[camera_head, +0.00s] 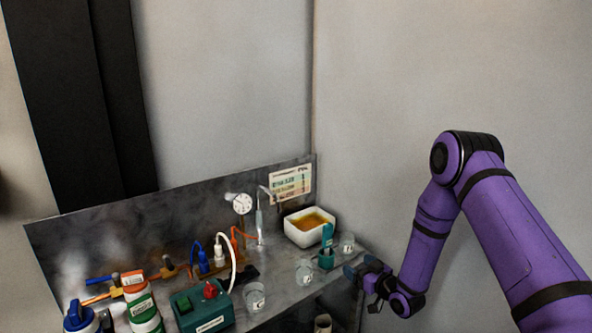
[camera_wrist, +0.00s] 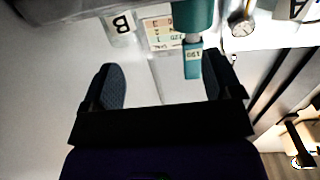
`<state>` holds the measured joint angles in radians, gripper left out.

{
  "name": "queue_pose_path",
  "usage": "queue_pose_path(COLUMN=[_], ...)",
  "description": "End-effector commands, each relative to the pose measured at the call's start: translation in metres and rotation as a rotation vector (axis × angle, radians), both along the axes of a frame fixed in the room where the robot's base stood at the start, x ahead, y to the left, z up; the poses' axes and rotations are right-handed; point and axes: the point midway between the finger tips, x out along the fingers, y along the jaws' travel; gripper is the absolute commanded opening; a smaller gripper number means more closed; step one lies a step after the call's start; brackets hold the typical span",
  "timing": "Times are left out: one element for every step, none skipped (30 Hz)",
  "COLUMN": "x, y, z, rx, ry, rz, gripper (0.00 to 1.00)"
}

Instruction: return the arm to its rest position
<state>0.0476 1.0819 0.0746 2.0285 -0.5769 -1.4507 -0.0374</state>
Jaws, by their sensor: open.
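My purple arm comes in from the right in the head view. My gripper (camera_head: 366,275) is at the right end of the grey bench (camera_head: 285,283), close to a teal holder (camera_head: 326,262) with a teal-handled item standing in it. In the wrist view my gripper (camera_wrist: 165,80) is open, its two dark fingers spread wide. Nothing is seen held between them. A teal piece with a small label (camera_wrist: 193,62) shows beyond, near the right finger; I cannot tell its exact distance.
A cup marked B (camera_wrist: 121,28) shows in the wrist view.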

Motion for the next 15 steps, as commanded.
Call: queue_pose_path(x=[0.002, 0.003, 0.004, 0.005, 0.005, 0.006, 0.007, 0.008, 0.009, 0.01, 0.011, 0.012, 0.013, 0.014, 0.015], y=[-0.001, -0.001, -0.002, -0.002, -0.002, -0.003, -0.003, -0.004, -0.005, -0.005, -0.006, -0.007, -0.007, -0.008, -0.009], z=[0.006, 0.008, 0.01, 0.013, 0.015, 0.018, 0.02, 0.023, 0.027, 0.03, 0.034, 0.038, 0.042, 0.046, 0.052], rx=[-0.007, -0.011, -0.017, -0.021, -0.025, -0.032, -0.036, -0.042, -0.05, -0.055, -0.061, -0.071, -0.078, -0.086, -0.097], ry=[-0.001, 0.002, 0.005, 0.007, 0.009, 0.013, 0.015, 0.017, 0.022, 0.024, 0.029, 0.033, 0.038, 0.044, 0.05], rz=[-0.004, -0.005, -0.006, -0.007, -0.009, -0.011, -0.013, -0.016, -0.018, -0.021, -0.024, -0.028, -0.032, -0.034, -0.039], gripper=[0.85, 0.85, 0.85, 0.85, 0.85, 0.85, 0.85, 0.85, 0.85, 0.85, 0.85, 0.85, 0.85, 0.85, 0.85])
